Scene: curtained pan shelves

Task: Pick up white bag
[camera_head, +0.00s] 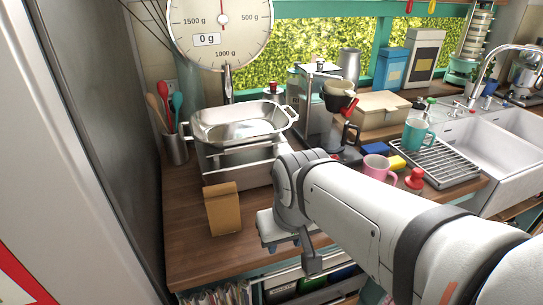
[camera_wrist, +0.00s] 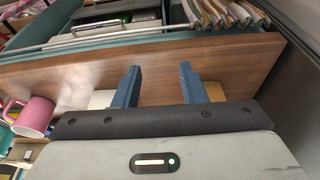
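I cannot make out a whole white bag in either view. In the wrist view a small white patch (camera_wrist: 101,99) shows beside the left finger, mostly hidden by my gripper body; I cannot tell if it is the bag. My gripper (camera_wrist: 158,88) is open, its two blue-grey fingers apart over the wooden counter with nothing seen between them. In the head view my gripper (camera_head: 284,246) hangs over the counter's front part, right of a brown paper bag (camera_head: 224,211). A tan edge of that bag (camera_wrist: 215,91) shows beside the right finger in the wrist view.
A scale with a metal pan (camera_head: 240,122) stands behind. A pink mug (camera_head: 377,167), a red-topped item (camera_head: 414,179) and a drying rack (camera_head: 436,163) are to the right, by the sink (camera_head: 497,147). The counter (camera_head: 192,243) left of the brown bag is clear.

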